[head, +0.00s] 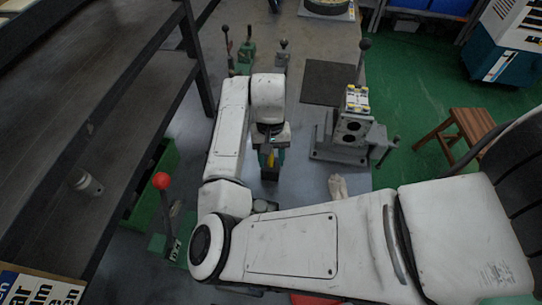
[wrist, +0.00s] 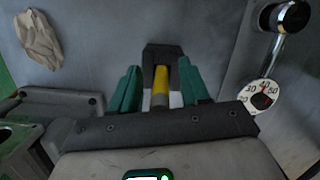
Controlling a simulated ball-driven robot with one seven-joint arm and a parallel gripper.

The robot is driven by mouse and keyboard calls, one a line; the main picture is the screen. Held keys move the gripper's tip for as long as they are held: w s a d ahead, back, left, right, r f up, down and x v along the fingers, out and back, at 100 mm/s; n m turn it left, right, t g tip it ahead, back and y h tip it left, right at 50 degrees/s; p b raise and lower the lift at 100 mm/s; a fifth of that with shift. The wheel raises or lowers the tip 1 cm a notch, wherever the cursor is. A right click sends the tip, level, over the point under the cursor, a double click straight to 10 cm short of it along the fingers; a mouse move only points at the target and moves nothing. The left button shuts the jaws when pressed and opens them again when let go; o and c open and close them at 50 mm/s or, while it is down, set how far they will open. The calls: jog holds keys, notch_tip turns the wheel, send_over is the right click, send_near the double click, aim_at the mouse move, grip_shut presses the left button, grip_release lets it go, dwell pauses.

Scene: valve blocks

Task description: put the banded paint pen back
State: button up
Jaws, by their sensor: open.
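A yellow pen-like thing (wrist: 160,84), which looks like the paint pen, stands between the teal fingers of my gripper (wrist: 159,78) in the wrist view. In the head view my gripper (head: 271,160) points down over the grey surface, and the yellow pen (head: 271,160) shows only in part.
A crumpled tan cloth or paper (wrist: 38,38) lies on the surface; the head view shows it too (head: 338,186). A round dial (wrist: 262,96) and a shiny knob (wrist: 292,16) are at right. A grey fixture with a valve block (head: 350,132) stands right of my gripper. A dark mat (head: 328,82) lies behind.

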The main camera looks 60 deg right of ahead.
notch_tip(320, 180, up, 11)
jog(key=w+d, duration=0.1)
jog(key=shift+d+f, duration=0.2)
jog(key=shift+d, duration=0.1)
jog(key=shift+w, duration=0.1)
jog(key=s+d+r+n+t+h, duration=0.1)
jog(key=s+d+n+h, duration=0.15)
jog(key=d+h, duration=0.55)
jog(key=s+a+f+n+y, duration=0.2)
jog(key=s+a+f, duration=0.2)
jog(key=a, duration=0.2)
jog(key=s+a+f+n+y, duration=0.1)
jog(key=s+a+f+n, duration=0.2)
jog(key=a+f, duration=0.2)
jog(key=s+a+f+n+t+y, duration=0.1)
jog(key=s+a+f, duration=0.3)
jog(key=a, duration=0.4)
jog(key=shift+s+a+f+n+y, duration=0.25)
jog(key=shift+f+n+y, duration=0.25)
jog(key=shift+n+y, duration=0.35)
